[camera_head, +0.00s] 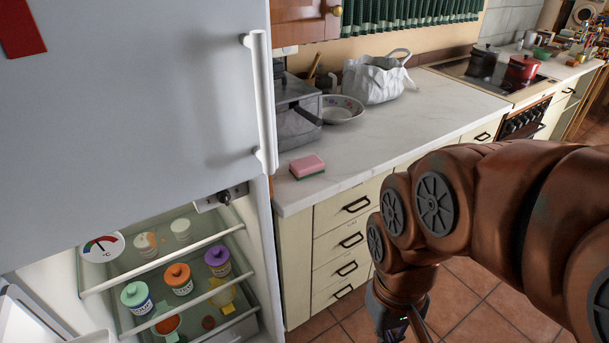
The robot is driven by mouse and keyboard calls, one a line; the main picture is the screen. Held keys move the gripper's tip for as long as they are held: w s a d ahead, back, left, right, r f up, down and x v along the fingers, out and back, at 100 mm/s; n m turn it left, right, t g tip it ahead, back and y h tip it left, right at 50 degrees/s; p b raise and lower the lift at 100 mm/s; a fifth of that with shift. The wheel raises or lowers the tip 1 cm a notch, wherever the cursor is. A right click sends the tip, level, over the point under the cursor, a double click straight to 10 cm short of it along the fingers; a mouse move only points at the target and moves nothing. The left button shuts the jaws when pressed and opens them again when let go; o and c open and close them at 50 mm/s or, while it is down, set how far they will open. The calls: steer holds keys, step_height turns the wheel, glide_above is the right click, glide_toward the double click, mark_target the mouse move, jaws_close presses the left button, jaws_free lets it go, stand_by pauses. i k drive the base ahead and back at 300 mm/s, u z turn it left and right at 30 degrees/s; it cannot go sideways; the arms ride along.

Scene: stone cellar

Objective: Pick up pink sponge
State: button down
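A pink sponge (307,165) with a green underside lies flat on the white marbled countertop (384,142), near its front left corner beside the fridge. My copper-coloured arm reaches in from the right and bends downward at the bottom of the view. The lower end of the arm is low in front of the drawers, well below and to the right of the sponge. My gripper's fingers are cut off by the bottom edge, so they are not visible.
The white fridge (140,110) stands at the left, its lower section open with jars on glass shelves. A grey appliance (296,112), a patterned bowl (342,108) and a white bag (377,78) stand behind the sponge. The counter right of the sponge is clear.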

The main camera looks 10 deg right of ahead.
mark_target(311, 165)
steer(key=z, duration=2.2)
steer(key=i, duration=1.15)
steer(key=u, duration=3.65)
steer(key=i, duration=0.5)
